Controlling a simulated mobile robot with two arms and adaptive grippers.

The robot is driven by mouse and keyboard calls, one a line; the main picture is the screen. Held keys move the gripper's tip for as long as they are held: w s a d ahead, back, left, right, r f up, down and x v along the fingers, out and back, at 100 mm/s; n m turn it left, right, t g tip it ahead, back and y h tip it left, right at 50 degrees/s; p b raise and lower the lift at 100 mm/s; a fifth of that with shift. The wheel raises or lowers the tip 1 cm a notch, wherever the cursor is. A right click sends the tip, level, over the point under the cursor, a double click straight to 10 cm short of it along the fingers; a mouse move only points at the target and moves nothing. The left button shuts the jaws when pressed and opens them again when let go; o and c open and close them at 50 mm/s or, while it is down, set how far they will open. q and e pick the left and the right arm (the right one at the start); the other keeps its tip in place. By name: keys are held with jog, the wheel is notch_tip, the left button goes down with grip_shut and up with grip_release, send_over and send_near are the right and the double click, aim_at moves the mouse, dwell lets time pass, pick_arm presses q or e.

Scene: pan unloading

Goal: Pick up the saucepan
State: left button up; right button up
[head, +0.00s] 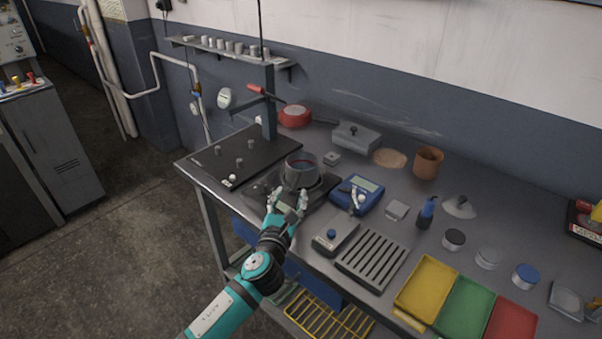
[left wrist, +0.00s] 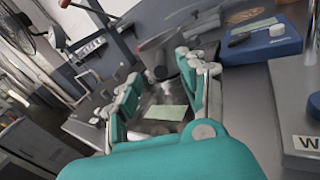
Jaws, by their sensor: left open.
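The saucepan (head: 300,172) is a grey metal pot standing upright on a dark flat device (head: 322,190) near the front left of the bench. In the left wrist view the saucepan (left wrist: 157,50) shows ahead between the fingertips, with a dark part on its near side that looks like its handle. My left gripper (head: 287,196) is open and just in front of the saucepan, on its near side. In the left wrist view the gripper (left wrist: 160,75) has its teal fingers apart with nothing held between them. I cannot tell whether a fingertip touches the saucepan.
A blue scale (head: 357,195) stands close right of the saucepan. A black board (head: 215,165) with small weights and a post lies left. A red pan (head: 295,116) sits behind. A slotted grey tray (head: 372,262) and yellow bin (head: 427,283) are front right.

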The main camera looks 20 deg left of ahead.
aim_at(299, 173)
pick_arm(q)
jog(key=shift+w+a, duration=0.2)
jog(key=shift+w, duration=3.25)
grip_shut()
jog(key=shift+r, duration=0.15)
